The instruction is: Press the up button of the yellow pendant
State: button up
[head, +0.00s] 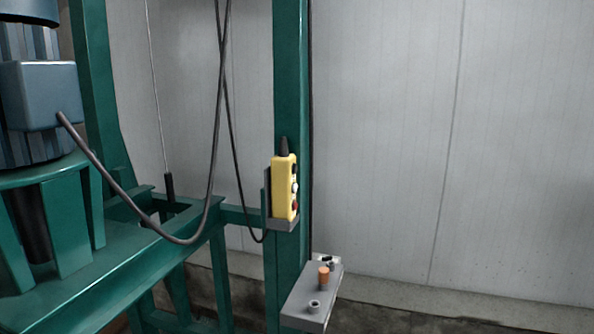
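The yellow pendant (283,188) sits upright in a small grey holder (282,224) on a green upright post, near the middle of the head view. Its narrow right side carries a column of buttons: a dark one at the top (294,169), a white one in the middle (295,188) and a red one at the bottom (294,206). I cannot read any markings on them, so I cannot tell which is the up button. My gripper is not in this view.
The green post (291,80) stands beside a green machine frame with a blue-grey motor (40,95) at the left. Dark cables (213,150) hang left of the pendant. A grey box (313,296) with an orange knob (323,278) juts out below. The right side is clear before a pale wall (450,140).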

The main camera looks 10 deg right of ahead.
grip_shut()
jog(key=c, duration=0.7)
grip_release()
